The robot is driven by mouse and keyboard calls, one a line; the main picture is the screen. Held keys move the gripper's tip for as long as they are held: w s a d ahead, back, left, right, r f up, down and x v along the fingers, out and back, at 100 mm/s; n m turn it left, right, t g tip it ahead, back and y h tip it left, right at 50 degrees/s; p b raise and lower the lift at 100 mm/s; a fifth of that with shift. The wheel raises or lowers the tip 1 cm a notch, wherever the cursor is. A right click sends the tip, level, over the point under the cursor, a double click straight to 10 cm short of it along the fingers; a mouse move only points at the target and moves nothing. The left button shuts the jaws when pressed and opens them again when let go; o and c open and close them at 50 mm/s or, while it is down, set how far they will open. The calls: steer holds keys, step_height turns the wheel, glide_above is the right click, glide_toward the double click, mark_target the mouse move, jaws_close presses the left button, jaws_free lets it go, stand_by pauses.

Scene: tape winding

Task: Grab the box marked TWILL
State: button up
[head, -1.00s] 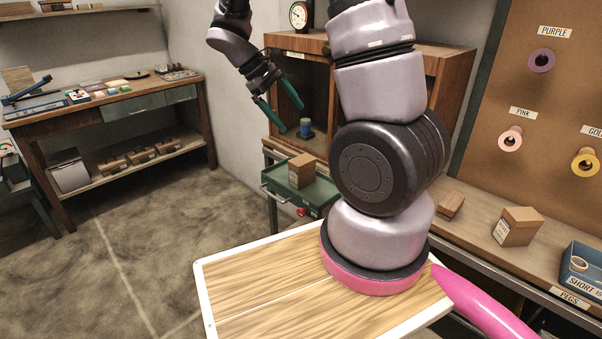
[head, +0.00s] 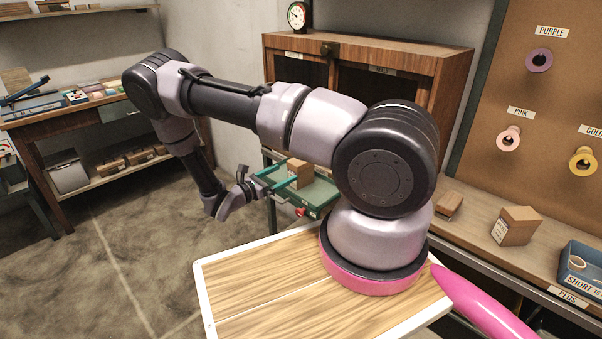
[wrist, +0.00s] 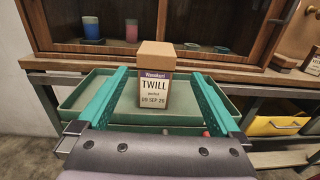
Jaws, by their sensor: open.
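The TWILL box (wrist: 154,85) is a small brown carton with a white and purple label, standing upright on a green tray (wrist: 75,97). In the head view the same box (head: 300,173) stands on the green tray beside the cabinet. My gripper (wrist: 160,80) is open, with one green finger on each side of the box in the wrist view. In the head view my gripper (head: 277,180) points right at the box, its fingertips close to it. I cannot tell whether the box lies between the fingertips or just beyond them.
A wooden cabinet (head: 450,75) stands behind the tray; cups (wrist: 91,28) show inside. Another carton (head: 515,226) sits on the bench at right, near a blue bin (head: 584,270). A red knob (head: 301,211) is on the tray's front. Floor at left is clear.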

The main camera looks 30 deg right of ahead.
mark_target(293, 169)
steer(key=x, duration=0.4)
steer(key=shift+w+d, duration=0.1)
steer(key=shift+d, duration=0.1)
steer(key=shift+w+f+x, duration=0.1)
steer(key=shift+f+x, duration=0.05)
steer(key=shift+x, duration=0.75)
steer(key=shift+w+f+x, duration=0.1)
steer(key=shift+w+x, duration=0.05)
steer(key=shift+x, duration=0.7)
steer(key=shift+w+f+x, duration=0.1)
steer(key=shift+f+x, duration=0.05)
steer(key=shift+x, duration=0.75)
steer(key=shift+a+r, duration=0.1)
steer(key=c, duration=1.5)
